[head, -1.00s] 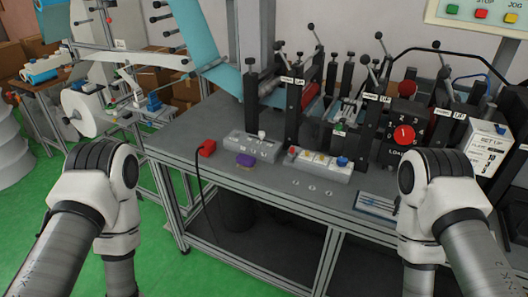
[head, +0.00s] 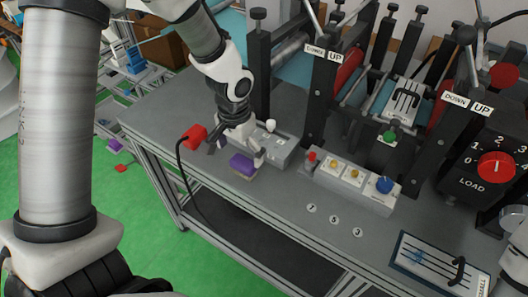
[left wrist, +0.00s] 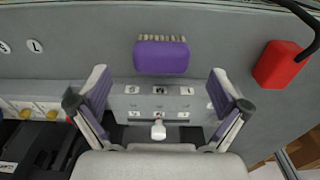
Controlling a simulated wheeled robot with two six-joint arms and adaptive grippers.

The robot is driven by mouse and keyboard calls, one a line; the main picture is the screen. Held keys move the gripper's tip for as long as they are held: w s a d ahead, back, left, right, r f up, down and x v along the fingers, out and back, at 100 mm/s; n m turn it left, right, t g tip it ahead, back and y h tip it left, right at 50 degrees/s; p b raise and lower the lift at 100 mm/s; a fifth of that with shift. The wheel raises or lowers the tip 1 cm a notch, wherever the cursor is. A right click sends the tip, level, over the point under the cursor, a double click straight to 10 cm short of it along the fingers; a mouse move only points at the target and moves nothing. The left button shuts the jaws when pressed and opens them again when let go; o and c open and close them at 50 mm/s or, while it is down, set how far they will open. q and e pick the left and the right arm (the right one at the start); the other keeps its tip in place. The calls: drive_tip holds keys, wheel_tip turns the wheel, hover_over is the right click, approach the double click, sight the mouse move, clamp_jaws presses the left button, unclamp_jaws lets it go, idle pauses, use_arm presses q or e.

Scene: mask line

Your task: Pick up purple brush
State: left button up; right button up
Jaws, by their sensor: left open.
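The purple brush (head: 243,165) lies on the grey table near its front edge, in front of a grey switch box. In the left wrist view the purple brush (left wrist: 161,57) shows its pale bristles pointing away from the box. My left gripper (head: 237,149) is above the table at the brush and switch box. In the left wrist view its two fingers (left wrist: 159,87) are spread wide, with the brush ahead of and between them, not gripped. My right gripper is not in view.
The grey switch box (head: 273,146) stands behind the brush. A red plug-like block (head: 194,136) with a black cable is to the left. A button box (head: 352,182) is to the right. The bare table front has round number marks.

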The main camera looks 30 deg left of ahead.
sight(243, 161)
use_arm(q)
drive_tip(key=shift+w+r+t, duration=0.25)
drive_tip(key=shift+r, duration=0.35)
drive_tip(key=shift+w+r+t, duration=0.25)
drive_tip(key=shift+r, duration=0.3)
drive_tip(key=shift+s+f, duration=0.15)
drive_tip(key=shift+s, duration=0.15)
drive_tip(key=f, duration=0.4)
drive_tip(key=f+b, duration=0.1)
drive_tip(key=f, duration=0.2)
drive_tip(key=shift+w+a, duration=0.1)
drive_tip(key=shift+w, duration=0.3)
drive_tip(key=shift+c, duration=0.4)
drive_tip(key=c, duration=1)
